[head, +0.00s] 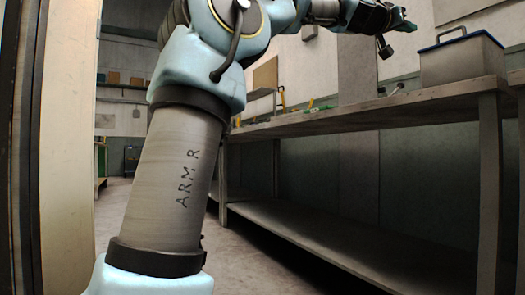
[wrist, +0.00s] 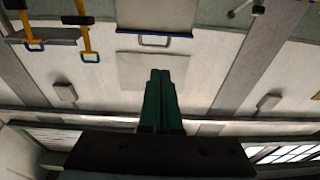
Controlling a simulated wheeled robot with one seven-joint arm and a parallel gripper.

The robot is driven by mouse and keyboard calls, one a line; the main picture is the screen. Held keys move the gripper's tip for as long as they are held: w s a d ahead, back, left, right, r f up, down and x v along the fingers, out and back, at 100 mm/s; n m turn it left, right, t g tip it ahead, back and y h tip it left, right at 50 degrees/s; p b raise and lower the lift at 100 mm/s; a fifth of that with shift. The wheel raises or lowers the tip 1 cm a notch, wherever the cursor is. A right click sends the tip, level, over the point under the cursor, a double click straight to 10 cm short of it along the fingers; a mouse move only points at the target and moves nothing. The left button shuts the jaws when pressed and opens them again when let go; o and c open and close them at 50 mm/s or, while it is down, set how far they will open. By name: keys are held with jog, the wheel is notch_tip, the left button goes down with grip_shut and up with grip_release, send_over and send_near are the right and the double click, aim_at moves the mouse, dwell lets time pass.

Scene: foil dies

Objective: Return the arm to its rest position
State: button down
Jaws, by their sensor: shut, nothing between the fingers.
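My gripper (head: 404,23) is at the upper right in the head view, held out above the workbench (head: 400,104) and apart from it. In the wrist view its two green fingers (wrist: 160,75) lie together and point at the wall. Nothing is between the fingers. My arm rises through the left and middle of the head view and bends to the right at the top.
A grey metal box (head: 462,62) with a blue rim and handle stands on the workbench, right of and below my gripper. Small green and yellow items (head: 312,106) lie farther back. The lower shelf (head: 340,235) looks bare. A pale panel (head: 62,150) edges the left.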

jog(key=w+a+f+n+y+p, duration=0.1)
jog(key=w+a+f+y+p, duration=0.25)
jog(key=f, duration=0.45)
jog(key=w+a+f+n+y+p, duration=0.25)
jog(key=w+f, duration=0.25)
jog(key=f, duration=0.3)
jog(key=a+f+n+g+y+p, duration=0.2)
jog(key=a+f+y+p, duration=0.35)
jog(key=a+f, duration=0.7)
jog(key=s+a+f+n+g+y+p, duration=0.1)
jog(key=s+a+f+p, duration=0.2)
jog(key=a+f, duration=0.25)
jog(key=s+a+f+n+g+y+p, duration=0.1)
jog(key=s+a+f+n+y+p, duration=0.15)
jog(key=a+f, duration=0.35)
jog(key=s+a+f+n+g+y+p, duration=0.1)
jog(key=s+a+f+g+p, duration=0.15)
jog(key=s+a, duration=0.5)
jog(key=s+a+f+n+g+y+p, duration=0.1)
jog(key=s+a+f+g+p, duration=0.15)
jog(key=s+a, duration=0.55)
notch_tip(320, 180, up, 37)
jog(key=p, duration=3.8)
jog(key=shift+s+d+t, duration=0.2)
jog(key=shift+d+t, duration=0.1)
jog(key=shift+d, duration=0.15)
jog(key=shift+f, duration=0.1)
